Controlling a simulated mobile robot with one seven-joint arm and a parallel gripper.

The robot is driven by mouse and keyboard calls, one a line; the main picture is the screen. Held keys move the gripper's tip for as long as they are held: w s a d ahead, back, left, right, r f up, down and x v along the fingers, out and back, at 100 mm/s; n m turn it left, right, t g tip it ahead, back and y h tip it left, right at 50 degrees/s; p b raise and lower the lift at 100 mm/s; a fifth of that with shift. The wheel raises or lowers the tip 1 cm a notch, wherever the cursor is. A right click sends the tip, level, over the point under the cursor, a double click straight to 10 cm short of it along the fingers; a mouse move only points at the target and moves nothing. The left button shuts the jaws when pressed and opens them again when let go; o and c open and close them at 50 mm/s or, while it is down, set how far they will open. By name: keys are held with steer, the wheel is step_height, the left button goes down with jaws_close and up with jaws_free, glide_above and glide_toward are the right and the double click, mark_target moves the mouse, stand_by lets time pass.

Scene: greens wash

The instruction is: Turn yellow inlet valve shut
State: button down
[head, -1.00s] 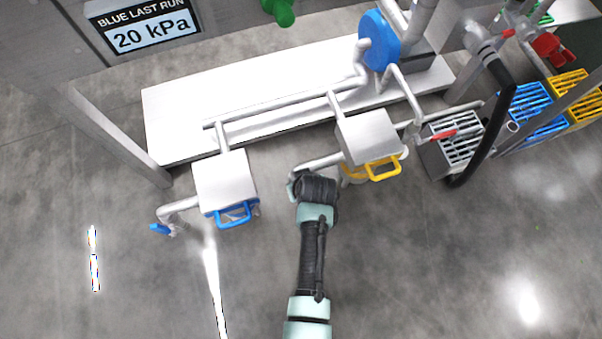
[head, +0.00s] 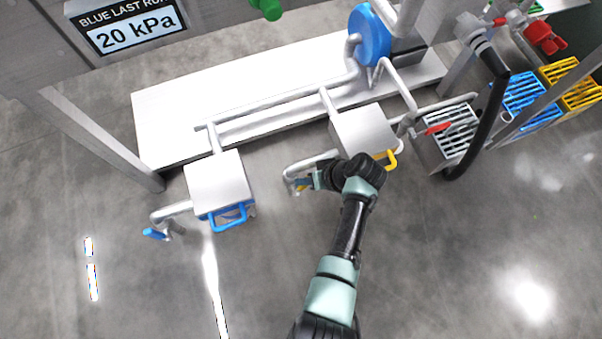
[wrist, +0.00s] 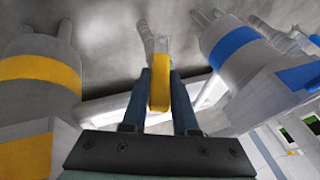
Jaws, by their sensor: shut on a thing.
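The yellow inlet valve handle (wrist: 159,82) stands between the two fingers of my gripper (wrist: 159,95) in the wrist view, and the fingers are shut on it. In the head view my gripper (head: 306,183) is at the valve, at the left end of the pipe from the yellow-handled housing (head: 364,131). Only a small yellow part of the handle shows there, and my wrist covers some of the housing's yellow bar (head: 392,160). The blue inlet valve (head: 155,234) sits on the pipe of the blue-handled housing (head: 217,182) at the left.
A white bench (head: 165,118) with grey pipes and a blue wheel (head: 369,36) lies behind the housings. A grey crate (head: 446,146) with a black hose (head: 487,128) is at right. A display (head: 130,27) reads "BLUE LAST RUN 20 kPa". The front floor is clear.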

steer(key=shift+d+f, duration=0.15)
steer(key=c, duration=0.7)
jaws_free()
steer(key=p+v, duration=0.8)
steer(key=v, duration=0.5)
steer(key=shift+d, duration=0.15)
steer(key=shift+f, duration=0.1)
